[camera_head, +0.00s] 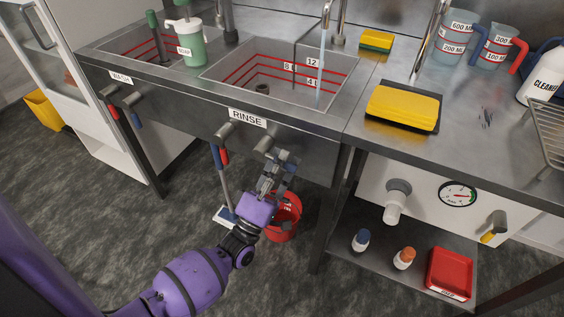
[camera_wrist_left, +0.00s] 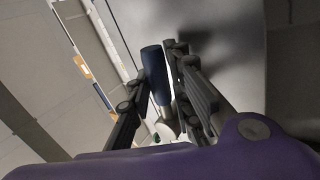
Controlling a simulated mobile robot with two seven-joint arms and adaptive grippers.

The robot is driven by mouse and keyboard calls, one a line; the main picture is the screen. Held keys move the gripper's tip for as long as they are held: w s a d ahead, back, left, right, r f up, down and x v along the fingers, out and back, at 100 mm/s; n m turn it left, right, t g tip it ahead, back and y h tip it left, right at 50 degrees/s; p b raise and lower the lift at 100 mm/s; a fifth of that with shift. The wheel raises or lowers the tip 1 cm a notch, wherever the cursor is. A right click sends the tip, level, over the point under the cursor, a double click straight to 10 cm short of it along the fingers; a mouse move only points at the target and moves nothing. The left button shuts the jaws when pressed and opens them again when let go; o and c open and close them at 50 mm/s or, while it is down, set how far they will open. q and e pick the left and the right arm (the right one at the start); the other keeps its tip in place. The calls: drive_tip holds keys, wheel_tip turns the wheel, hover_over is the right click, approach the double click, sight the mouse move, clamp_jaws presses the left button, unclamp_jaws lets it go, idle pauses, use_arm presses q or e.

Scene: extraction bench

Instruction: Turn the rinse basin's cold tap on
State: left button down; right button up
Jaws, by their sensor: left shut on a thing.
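The rinse basin (camera_head: 270,75) is the sink marked RINSE, with red level lines inside. A stream of water (camera_head: 321,70) runs from its spout (camera_head: 327,12) into it. Two tap valves sit on the front panel. The left one has a red lever (camera_head: 224,156). My left gripper (camera_head: 281,165) is at the right valve (camera_head: 264,144) and hides its lever in the head view. In the left wrist view the blue lever (camera_wrist_left: 157,72) of the cold tap lies between the fingers, and the gripper is shut on it. My right gripper is not in view.
The wash basin (camera_head: 130,45) is on the left, with red and blue levers below. A red bucket (camera_head: 284,217) and a mop (camera_head: 226,190) stand under the rinse basin.

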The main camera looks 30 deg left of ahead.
use_arm(q)
drive_tip(key=shift+f, duration=0.1)
drive_tip(key=c, duration=1.8)
unclamp_jaws()
drive_tip(key=shift+c, duration=0.2)
drive_tip(key=shift+s, duration=0.1)
drive_tip(key=v, duration=1.2)
